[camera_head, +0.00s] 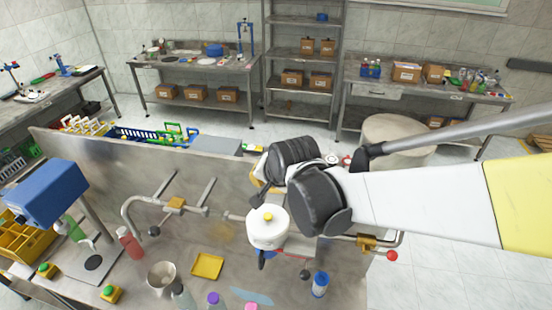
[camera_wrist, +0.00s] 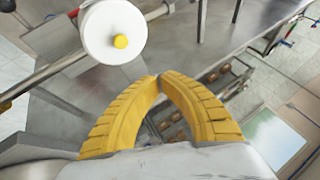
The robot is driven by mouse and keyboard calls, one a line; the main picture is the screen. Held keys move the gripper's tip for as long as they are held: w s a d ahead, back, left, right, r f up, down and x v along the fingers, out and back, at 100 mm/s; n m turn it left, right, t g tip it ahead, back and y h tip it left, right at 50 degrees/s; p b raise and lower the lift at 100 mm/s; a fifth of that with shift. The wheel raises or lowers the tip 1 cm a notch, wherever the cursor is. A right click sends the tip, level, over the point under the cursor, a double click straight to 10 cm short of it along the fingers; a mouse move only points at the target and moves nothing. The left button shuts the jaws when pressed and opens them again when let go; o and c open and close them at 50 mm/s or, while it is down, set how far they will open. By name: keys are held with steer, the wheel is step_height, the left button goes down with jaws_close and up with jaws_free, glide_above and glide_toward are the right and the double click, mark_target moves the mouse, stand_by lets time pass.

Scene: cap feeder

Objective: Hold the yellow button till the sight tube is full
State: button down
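The yellow button (camera_head: 268,216) sits in the middle of the round face of a white drum (camera_head: 255,234) on the metal panel. In the wrist view the yellow button (camera_wrist: 120,41) and white drum (camera_wrist: 98,28) are at upper left, up and left of my fingertips. My gripper (camera_wrist: 160,77) has its yellow curved fingers brought together at the tips, with nothing seen between them. It is apart from the button in the picture. In the head view my dark wrist hides most of the fingers. I cannot make out the sight tube or its level.
A curved pipe (camera_head: 128,212) and a red-knobbed valve (camera_head: 391,256) flank the drum. A blue box (camera_head: 45,193) stands left.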

mark_target(265, 213)
steer(key=shift+f, duration=0.1)
step_height(265, 213, down, 9)
steer(key=b, duration=0.6)
steer(key=shift+b, duration=0.4)
steer(key=shift+r, duration=0.2)
stand_by(0.7)
steer(key=shift+f+b, duration=0.45)
steer(key=shift+b, duration=0.05)
steer(key=shift+f+b, duration=0.45)
steer(key=shift+b, duration=0.05)
stand_by(0.5)
steer(key=shift+r, duration=0.1)
stand_by(1.1)
steer(key=shift+r+p, duration=0.6)
steer(key=shift+r, duration=0.25)
steer(key=shift+w, duration=0.1)
